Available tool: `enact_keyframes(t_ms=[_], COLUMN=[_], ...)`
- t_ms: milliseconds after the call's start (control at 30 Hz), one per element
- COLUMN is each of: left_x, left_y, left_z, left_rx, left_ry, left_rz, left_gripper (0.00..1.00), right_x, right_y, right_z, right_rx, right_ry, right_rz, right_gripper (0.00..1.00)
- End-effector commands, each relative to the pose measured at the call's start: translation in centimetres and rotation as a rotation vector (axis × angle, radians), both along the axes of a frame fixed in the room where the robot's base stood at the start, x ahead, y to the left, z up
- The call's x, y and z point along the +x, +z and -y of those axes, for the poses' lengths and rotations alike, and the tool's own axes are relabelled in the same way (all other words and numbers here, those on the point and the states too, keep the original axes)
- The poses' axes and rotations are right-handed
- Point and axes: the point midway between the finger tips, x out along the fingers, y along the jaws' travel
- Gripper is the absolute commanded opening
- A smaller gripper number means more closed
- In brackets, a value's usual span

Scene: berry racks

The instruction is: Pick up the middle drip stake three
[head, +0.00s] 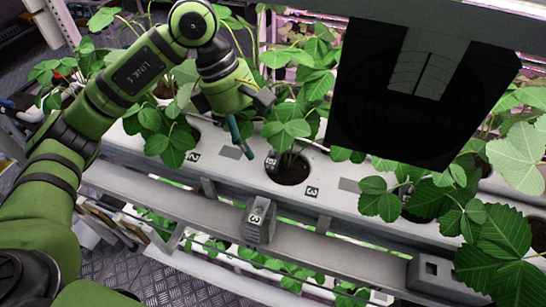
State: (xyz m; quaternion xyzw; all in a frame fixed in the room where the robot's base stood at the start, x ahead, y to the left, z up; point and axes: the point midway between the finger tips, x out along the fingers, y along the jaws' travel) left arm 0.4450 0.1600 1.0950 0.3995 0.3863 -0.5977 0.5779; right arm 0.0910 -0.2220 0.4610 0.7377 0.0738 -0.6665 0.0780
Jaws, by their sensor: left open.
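A small grey tag marked 3 (272,160), which looks like the head of the middle drip stake, shows at the left edge of the round planting hole (290,170) in the white gutter. A strawberry plant grows from that hole. The part of the stake below the tag is hidden. My left gripper (233,106) is open above and a little left of the tag, pointing down, apart from it. A thin teal rod (238,138) shows just below the gripper. I cannot tell what it belongs to. My right gripper is not in view.
Labels 2 (193,156) and 3 (312,191) lie on the gutter (345,208). A grey block marked 3 (258,220) sits on the front rail (335,258). Another grey block (432,278) is farther right. Leaves crowd around the gripper and at the right.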

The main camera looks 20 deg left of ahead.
Motion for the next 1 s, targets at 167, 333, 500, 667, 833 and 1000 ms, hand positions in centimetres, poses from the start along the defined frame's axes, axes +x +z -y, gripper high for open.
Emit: enact_keyframes(t_ms=[167, 333, 500, 667, 833, 1000], left_x=[-0.2, -0.2, -0.1, -0.1, -0.1, -0.1], left_y=[-1.2, -3.6, -4.6, -4.6, -4.6, -4.6], left_z=[1.8, 2.8, 3.1, 3.1, 3.1, 3.1], left_rx=[0.000, -0.001, -0.001, -0.001, -0.001, 0.000], left_ry=[-0.002, -0.001, -0.001, -0.001, -0.001, 0.000], left_rz=[-0.008, -0.004, 0.000, 0.000, 0.000, 0.000], left_gripper=[0.65, 0.65, 0.65, 0.65, 0.21, 0.19], right_x=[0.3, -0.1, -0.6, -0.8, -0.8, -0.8], right_y=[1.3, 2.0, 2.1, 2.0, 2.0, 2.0], right_z=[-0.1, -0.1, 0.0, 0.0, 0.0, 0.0], right_rx=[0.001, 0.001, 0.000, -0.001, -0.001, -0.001], right_ry=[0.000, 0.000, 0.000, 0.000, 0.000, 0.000], right_rz=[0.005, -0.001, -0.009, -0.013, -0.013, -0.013], right_gripper=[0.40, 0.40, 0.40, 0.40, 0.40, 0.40])
